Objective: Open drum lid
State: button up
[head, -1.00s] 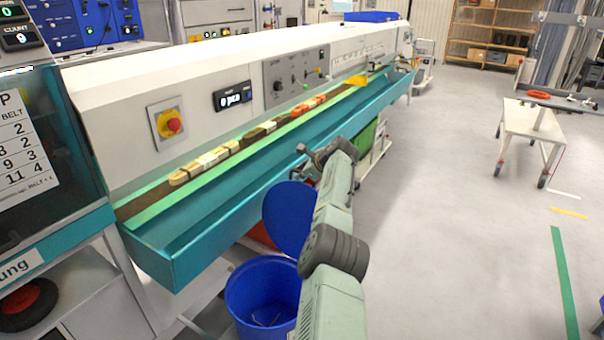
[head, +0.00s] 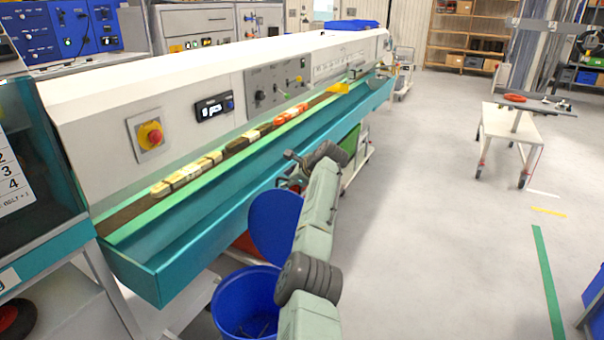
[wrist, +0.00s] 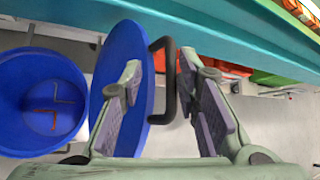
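The blue drum (head: 225,306) stands on the floor below the teal trough, with its mouth uncovered. Its round blue lid (head: 273,226) stands up nearly on edge at the drum's far right side. In the wrist view the lid (wrist: 128,40) is seen nearly edge-on, beside the open drum (wrist: 22,88), which has small red and dark items inside. A dark bar handle (wrist: 170,85) sticks out from the lid's right face. My gripper (wrist: 160,72) is open, with its fingers apart on either side of the handle. In the head view my gripper is small and partly hidden by my arm.
The long conveyor machine with its teal trough (head: 200,235) runs just behind the drum and lid. A green bin (head: 350,140) sits under it farther along. Open floor lies to the right, with a white cart (head: 512,122) beyond.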

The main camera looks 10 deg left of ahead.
jog(key=v, duration=0.9)
jog(key=shift+s, duration=0.15)
jog(key=shift+r, duration=0.1)
